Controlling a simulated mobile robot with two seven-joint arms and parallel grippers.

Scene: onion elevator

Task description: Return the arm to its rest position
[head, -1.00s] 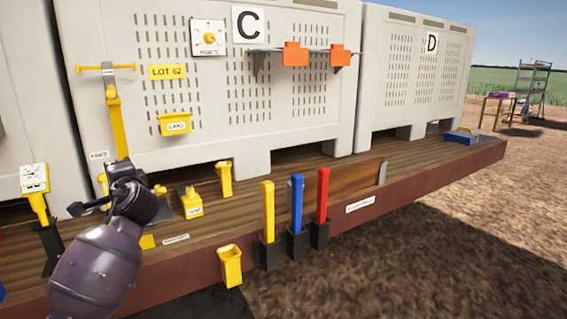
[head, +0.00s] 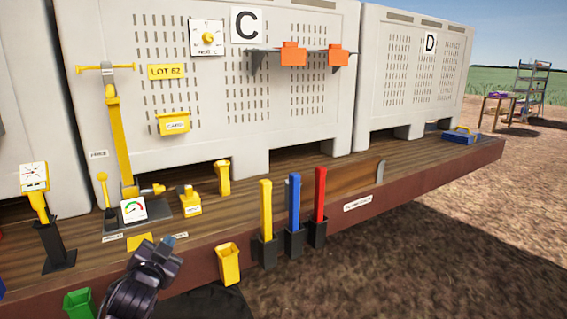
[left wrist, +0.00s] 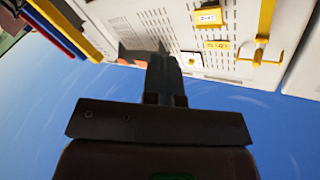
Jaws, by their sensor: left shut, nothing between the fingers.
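My left gripper (head: 165,247) is in the lower left of the head view, in front of the wooden deck's front edge. It is shut and empty. In the left wrist view its fingers (left wrist: 163,70) are together, pointing toward the pale crate wall and sky, with nothing between them. My right gripper is not in view. The tall yellow press (head: 118,135) with its dial gauge (head: 134,209) stands on the deck beyond the gripper, apart from it.
Yellow, blue and red handles stand in black holders (head: 294,242) along the deck edge (head: 400,196). A yellow cup (head: 228,264) hangs left of them, and a green bin (head: 80,304) is at the lower left. Crates C (head: 290,125) and D (head: 400,85) stand behind. Open dirt lies at the right.

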